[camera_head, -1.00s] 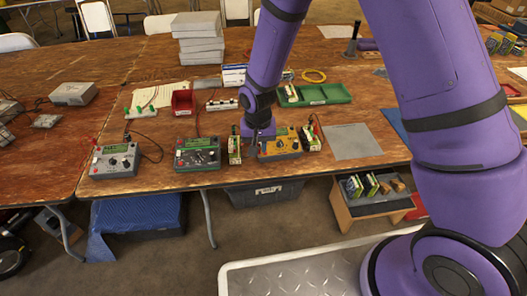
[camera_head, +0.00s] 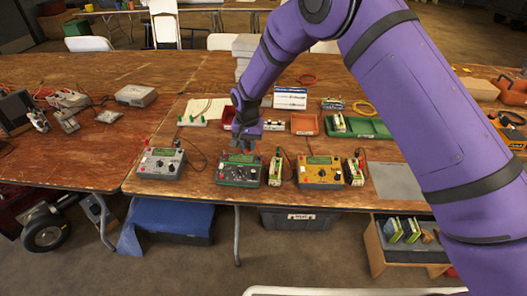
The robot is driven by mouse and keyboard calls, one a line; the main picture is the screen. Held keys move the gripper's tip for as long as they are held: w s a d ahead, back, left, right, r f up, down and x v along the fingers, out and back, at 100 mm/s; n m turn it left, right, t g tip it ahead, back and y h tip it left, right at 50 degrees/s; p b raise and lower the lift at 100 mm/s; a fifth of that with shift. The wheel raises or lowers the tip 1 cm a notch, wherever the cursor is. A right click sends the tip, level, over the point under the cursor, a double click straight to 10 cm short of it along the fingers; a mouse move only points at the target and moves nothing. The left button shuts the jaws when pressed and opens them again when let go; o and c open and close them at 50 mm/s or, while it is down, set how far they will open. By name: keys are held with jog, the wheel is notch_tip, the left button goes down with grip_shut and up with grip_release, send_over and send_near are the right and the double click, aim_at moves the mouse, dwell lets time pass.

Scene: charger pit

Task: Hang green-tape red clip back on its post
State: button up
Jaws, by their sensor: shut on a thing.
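My gripper (camera_head: 246,134) is just above the back of the middle charger (camera_head: 240,168), which has a green panel. It is shut on a small red thing (camera_head: 246,145), which looks like the red clip. Green tape on it is too small to make out, and the fingers partly hide it. A grey charger (camera_head: 162,164) stands to the left, with a red part at its back left. A yellow charger (camera_head: 322,173) stands to the right. I cannot tell which post belongs to the clip.
Green-and-white packs (camera_head: 275,170) and (camera_head: 354,172) stand beside the yellow charger. Behind are a pale strip with green pegs (camera_head: 193,121), an orange tray (camera_head: 304,124) and a green tray (camera_head: 362,128). Thin cables rise behind the chargers. A grey mat (camera_head: 396,182) is clear.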

jog(key=w+a, duration=0.8)
jog(key=a, duration=0.3)
jog(key=shift+s+f, duration=0.1)
jog(key=shift+f, duration=0.05)
jog(key=shift+f, duration=3.35)
jog(key=shift+f, duration=0.25)
jog(key=o, duration=0.8)
jog(key=shift+o, duration=0.2)
jog(key=shift+o, duration=0.8)
